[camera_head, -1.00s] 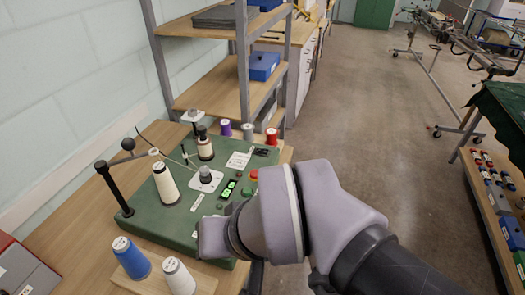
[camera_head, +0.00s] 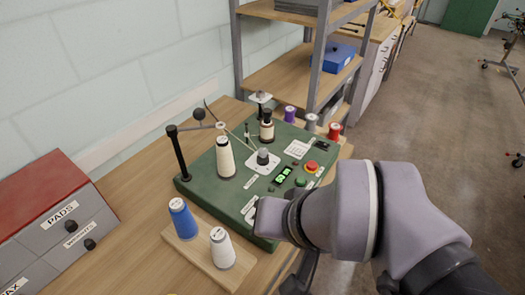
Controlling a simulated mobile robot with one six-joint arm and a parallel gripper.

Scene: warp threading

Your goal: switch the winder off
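The winder is a green-topped box (camera_head: 205,184) on a wooden table. A white thread cone (camera_head: 225,157) and a grey knob-like post on a white plate (camera_head: 263,157) stand on it. Along its right side are a lit green display (camera_head: 283,174), a red button on a yellow ring (camera_head: 311,167) and a green button (camera_head: 301,182). Lettering on the labels is too small to read. My arm's grey-lilac links reach in from the lower right, over the winder's front right corner. My gripper's fingers do not show.
A wooden board with a blue cone (camera_head: 183,219) and a white cone (camera_head: 222,248) lies in front of the winder. A drawer box (camera_head: 58,230) stands at left. Purple, grey and red spools stand behind. A shelf rack (camera_head: 300,75) rises behind; open floor lies right.

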